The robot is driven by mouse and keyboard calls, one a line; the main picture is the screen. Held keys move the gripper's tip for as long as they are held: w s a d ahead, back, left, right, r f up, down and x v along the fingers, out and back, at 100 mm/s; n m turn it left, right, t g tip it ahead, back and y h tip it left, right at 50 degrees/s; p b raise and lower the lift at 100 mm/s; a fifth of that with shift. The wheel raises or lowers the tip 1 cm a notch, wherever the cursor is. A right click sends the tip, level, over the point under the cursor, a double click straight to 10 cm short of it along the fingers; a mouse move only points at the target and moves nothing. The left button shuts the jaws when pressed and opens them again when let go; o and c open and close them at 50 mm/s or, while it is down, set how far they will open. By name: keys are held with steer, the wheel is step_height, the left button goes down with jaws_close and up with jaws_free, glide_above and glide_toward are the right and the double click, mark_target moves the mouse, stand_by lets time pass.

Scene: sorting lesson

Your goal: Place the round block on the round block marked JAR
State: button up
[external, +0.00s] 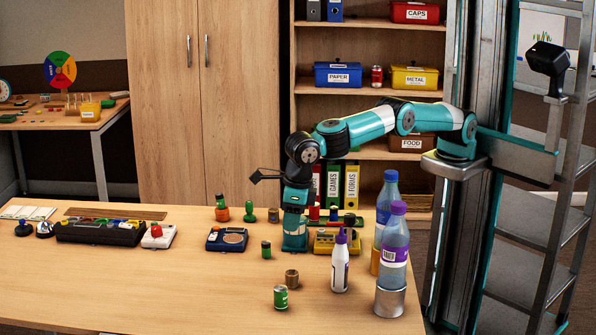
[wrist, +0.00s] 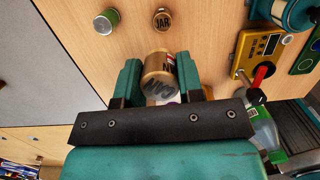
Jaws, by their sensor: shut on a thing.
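My gripper (external: 295,243) points down above the table in the external view, its teal fingers closed. In the wrist view my gripper (wrist: 160,80) is shut on a gold-brown round block (wrist: 158,68) with dark lettering, which I cannot read for certain. The held block cannot be made out in the external view. The round block marked JAR (wrist: 162,21) stands apart on the table, beyond the fingertips in the wrist view. In the external view a brown round block (external: 292,279), apparently the same one, stands in front of my gripper, with nothing on it.
A green can (external: 280,298) stands close to the JAR block and shows in the wrist view (wrist: 103,20). A yellow meter (external: 325,247), a white bottle (external: 340,266) and a purple-capped bottle (external: 395,250) stand to the right. The table's left front is clear.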

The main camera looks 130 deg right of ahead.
mark_target(290, 272)
step_height(290, 272, down, 12)
steer(key=shift+f, duration=0.15)
steer(key=shift+f, duration=0.1)
stand_by(0.3)
steer(key=o, duration=0.9)
step_height(290, 272, up, 12)
steer(key=s+a, duration=0.1)
steer(key=shift+s, duration=0.15)
steer(key=shift+a, duration=0.1)
